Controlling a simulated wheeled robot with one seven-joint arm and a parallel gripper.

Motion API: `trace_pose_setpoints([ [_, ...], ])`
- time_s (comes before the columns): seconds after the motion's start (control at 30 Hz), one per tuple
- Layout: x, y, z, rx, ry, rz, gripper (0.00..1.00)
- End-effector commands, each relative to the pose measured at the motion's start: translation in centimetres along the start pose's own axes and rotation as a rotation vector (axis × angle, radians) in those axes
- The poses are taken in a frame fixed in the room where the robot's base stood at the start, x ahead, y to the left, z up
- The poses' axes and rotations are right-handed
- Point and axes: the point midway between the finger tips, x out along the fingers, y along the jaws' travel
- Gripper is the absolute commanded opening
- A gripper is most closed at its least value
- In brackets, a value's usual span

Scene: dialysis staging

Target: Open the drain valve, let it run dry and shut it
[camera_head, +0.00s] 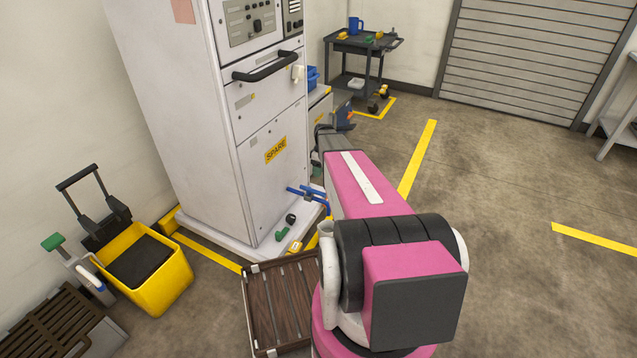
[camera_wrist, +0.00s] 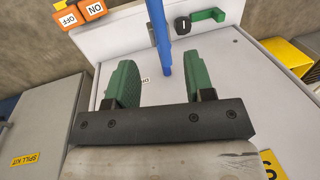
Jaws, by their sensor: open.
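My gripper (camera_wrist: 160,64) shows in the wrist view, its two green fingers apart. A blue bar (camera_wrist: 157,30) runs down the picture between the fingers, with a gap on both sides; I cannot tell its depth. A label beginning "DR" lies on the white surface behind, partly hidden by the left finger. An orange ON tag (camera_wrist: 94,9) and a white and orange OFF tag (camera_wrist: 68,18) are at top left. A green handle (camera_wrist: 208,16) with a black disc (camera_wrist: 183,25) is at top right.
In the head view, a brown slatted crate (camera_head: 252,300) lies beside my arm. A yellow bucket (camera_head: 165,290) stands left of the cabinet. A dark cart (camera_head: 365,45) stands at the back. The floor to the right is mostly clear. The wrist view shows a SPILL KIT box (camera_wrist: 40,125).

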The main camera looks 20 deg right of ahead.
Motion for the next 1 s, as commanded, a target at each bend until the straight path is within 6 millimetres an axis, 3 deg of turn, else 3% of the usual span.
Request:
trace_pose_setpoints([
  [0.17, 1.1, 0.2, 0.0, -0.007, -0.001, -0.003, 0.48],
  [0.7, 9.6, 0.2, 0.0, -0.005, -0.001, -0.002, 0.48],
  [1.0, 10.8, 0.1, 0.0, -0.005, 0.000, -0.001, 0.48],
])
